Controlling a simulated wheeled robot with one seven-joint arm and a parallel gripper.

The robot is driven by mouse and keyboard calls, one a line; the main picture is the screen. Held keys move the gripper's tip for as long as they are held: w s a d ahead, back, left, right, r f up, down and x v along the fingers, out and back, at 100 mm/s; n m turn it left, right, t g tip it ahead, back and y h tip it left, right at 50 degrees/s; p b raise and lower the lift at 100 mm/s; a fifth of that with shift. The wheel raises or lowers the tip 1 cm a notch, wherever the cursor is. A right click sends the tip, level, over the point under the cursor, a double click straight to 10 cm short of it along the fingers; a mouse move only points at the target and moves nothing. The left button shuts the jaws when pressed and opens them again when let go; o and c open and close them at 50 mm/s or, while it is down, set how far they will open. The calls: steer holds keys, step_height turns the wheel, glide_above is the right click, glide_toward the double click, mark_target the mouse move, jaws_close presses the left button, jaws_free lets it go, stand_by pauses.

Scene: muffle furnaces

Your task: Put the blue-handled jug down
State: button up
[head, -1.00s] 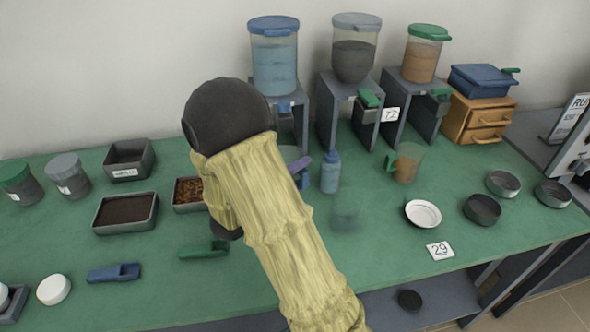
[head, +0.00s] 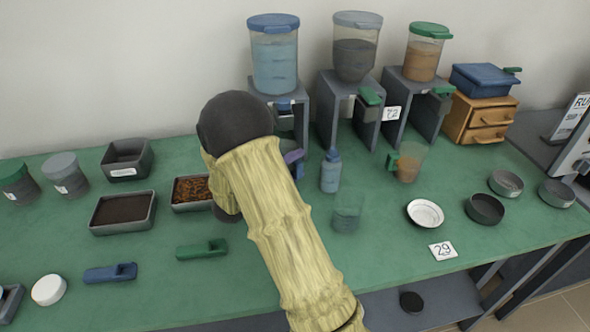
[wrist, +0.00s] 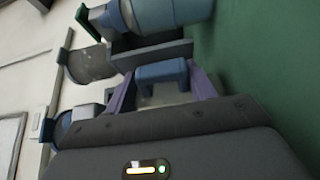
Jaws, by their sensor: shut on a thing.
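The blue-handled jug shows in the wrist view by its blue handle (wrist: 163,72), which sits between the two purple fingers of my gripper (wrist: 162,88). My gripper is shut on this handle. In the head view my sleeved arm and dark wrist hide most of the jug. Only a bit of a purple finger of my gripper (head: 293,157) shows there, left of the blue bottle and in front of the blue-lidded dispenser. I cannot tell whether the jug's base touches the green bench (head: 290,290).
A blue bottle (head: 330,172), a clear beaker (head: 347,213) and a green-handled jug (head: 409,163) stand right of my gripper. Trays, including one of brown pieces (head: 190,192), lie left. Dispensers (head: 275,60) line the back. A white dish (head: 425,213) is farther right.

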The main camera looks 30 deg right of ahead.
steer(key=shift+f, duration=0.1)
steer(key=o, duration=1)
steer(key=p+v, duration=0.1)
steer(key=v, duration=1.1)
steer(key=shift+s, duration=0.1)
